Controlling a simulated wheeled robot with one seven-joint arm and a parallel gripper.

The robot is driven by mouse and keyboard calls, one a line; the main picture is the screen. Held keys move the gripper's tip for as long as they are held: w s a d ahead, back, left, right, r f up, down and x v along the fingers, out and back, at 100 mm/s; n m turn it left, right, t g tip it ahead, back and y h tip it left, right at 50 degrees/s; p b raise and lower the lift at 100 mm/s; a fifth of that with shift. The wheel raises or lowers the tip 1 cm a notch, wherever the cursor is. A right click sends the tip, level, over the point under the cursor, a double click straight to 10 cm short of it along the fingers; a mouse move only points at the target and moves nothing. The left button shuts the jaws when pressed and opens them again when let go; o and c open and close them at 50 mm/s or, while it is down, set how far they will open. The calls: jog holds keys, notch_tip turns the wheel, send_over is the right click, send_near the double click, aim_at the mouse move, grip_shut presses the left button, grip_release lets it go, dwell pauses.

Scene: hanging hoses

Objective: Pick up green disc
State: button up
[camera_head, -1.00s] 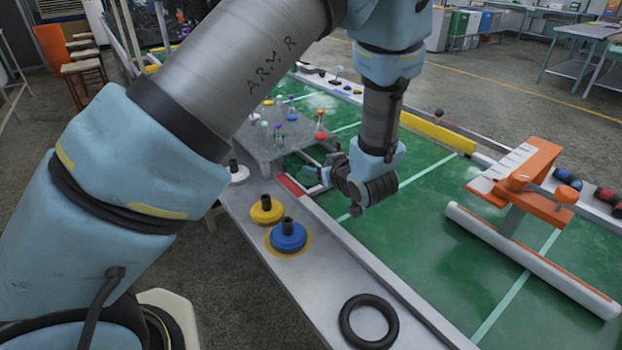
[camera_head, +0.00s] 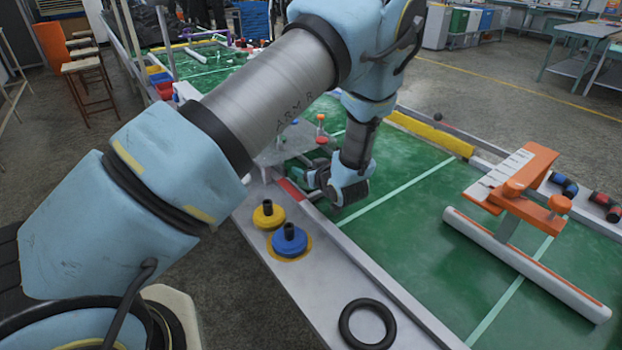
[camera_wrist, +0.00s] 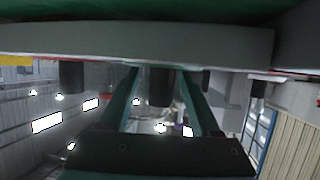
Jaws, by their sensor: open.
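I cannot make out the green disc in either view; my arm hides part of the ledge where discs stand. My gripper (camera_head: 308,178) is low beside the grey platform in the head view, pointing left, its tips partly unclear. In the wrist view my gripper (camera_wrist: 160,74) shows two teal fingers, spread apart. A dark cylindrical peg (camera_wrist: 160,88) shows between the fingers; I cannot tell whether it touches them or which disc it belongs to.
A blue disc (camera_head: 289,242) and a yellow disc (camera_head: 268,215), each with a black peg, stand on the white ledge (camera_head: 312,290). A black ring (camera_head: 345,328) lies nearer. An orange-and-white stand (camera_head: 520,190) is at right. Another dark peg (camera_wrist: 72,77) shows in the wrist view.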

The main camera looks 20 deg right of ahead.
jog(key=shift+w, duration=0.15)
grip_shut()
dwell(0.4)
